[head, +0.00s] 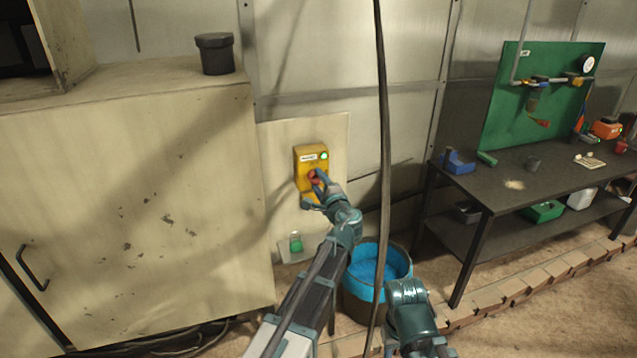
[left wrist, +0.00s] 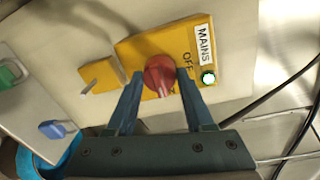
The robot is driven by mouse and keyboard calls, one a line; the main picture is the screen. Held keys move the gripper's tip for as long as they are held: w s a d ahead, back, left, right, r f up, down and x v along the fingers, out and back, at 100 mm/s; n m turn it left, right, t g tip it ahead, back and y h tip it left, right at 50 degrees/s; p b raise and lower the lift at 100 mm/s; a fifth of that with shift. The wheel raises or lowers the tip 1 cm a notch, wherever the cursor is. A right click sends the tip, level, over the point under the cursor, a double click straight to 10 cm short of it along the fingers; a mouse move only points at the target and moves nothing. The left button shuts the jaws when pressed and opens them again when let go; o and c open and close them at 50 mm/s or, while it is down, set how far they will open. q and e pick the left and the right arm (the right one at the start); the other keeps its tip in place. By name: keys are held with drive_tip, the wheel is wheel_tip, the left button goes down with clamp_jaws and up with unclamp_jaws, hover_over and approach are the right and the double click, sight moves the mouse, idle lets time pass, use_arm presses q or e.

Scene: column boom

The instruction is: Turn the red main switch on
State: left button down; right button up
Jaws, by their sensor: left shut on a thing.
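The red main switch (left wrist: 160,72) is a round knob on a yellow box (left wrist: 136,50) labelled MAINS. In the head view the yellow box (head: 311,158) is mounted on a pale wall panel. My left gripper (left wrist: 157,84) has one finger on each side of the red knob and is shut on it. The knob's ridge points down in the wrist view, towards a mostly hidden marking; the word OFF is at its upper right. My right gripper's fingers do not show.
A green control (head: 296,242) sits lower on the wall. A blue-rimmed bucket (head: 395,262) stands below. A black cable (head: 383,130) hangs in front. A cream cabinet (head: 130,210) is at left; a dark workbench (head: 510,185) is at right.

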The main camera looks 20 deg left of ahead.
use_arm(q)
drive_tip(key=shift+c, duration=1.4)
unclamp_jaws()
drive_tip(key=v, duration=1.3)
drive_tip(key=shift+s+d+p, duration=0.25)
drive_tip(key=shift+s+p, duration=0.1)
drive_tip(key=shift+p, duration=0.05)
